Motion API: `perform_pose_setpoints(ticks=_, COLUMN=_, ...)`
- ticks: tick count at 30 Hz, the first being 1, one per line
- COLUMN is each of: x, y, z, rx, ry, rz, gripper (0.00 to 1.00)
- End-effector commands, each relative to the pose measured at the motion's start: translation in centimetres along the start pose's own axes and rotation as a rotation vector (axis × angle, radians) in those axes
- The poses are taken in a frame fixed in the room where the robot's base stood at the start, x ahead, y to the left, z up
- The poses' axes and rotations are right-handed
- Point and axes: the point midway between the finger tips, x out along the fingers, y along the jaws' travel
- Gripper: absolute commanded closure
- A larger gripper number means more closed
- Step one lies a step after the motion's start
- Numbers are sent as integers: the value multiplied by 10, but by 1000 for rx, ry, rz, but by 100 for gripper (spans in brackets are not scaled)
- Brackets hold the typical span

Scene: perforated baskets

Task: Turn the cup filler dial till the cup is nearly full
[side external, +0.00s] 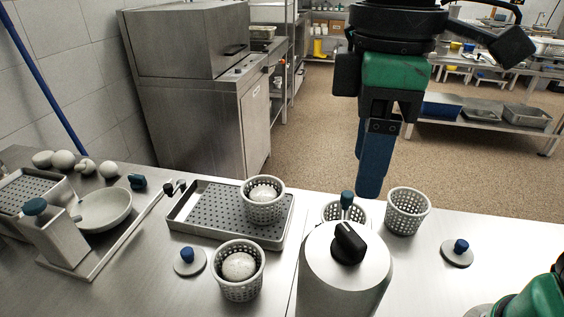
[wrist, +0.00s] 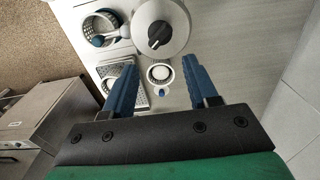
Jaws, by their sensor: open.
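The filler is a pale cylinder (side external: 345,285) with a black dial (side external: 348,242) on top; the dial also shows in the wrist view (wrist: 160,36). A perforated basket cup (side external: 331,212) stands behind the filler, mostly hidden by it, with a blue-knobbed piece (side external: 347,199) at its rim. How full this cup is cannot be told. My gripper (side external: 369,192) hangs fingers down, above and behind the filler in the side view. In the wrist view its blue fingers (wrist: 160,65) are apart with nothing between them, and the dial lies beyond their tips.
An empty-looking basket (side external: 408,211) stands right of the filler. Baskets holding pale contents stand on the perforated tray (side external: 185,222) and at the front (side external: 239,290). Blue-knobbed lids (side external: 190,262) (side external: 457,252) lie on the counter. A bowl (side external: 104,211) is left. The right counter has free room.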

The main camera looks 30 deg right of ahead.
Motion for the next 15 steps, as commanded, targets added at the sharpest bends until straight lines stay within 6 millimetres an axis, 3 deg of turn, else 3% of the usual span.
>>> perform_pose_setpoints(ticks=12, x=0, y=0, z=0, rx=0, ry=0, rz=0, gripper=47)
perform_pose_setpoints(ticks=15, x=1, y=0, z=0, rx=-23, ry=0, rz=0, gripper=22)
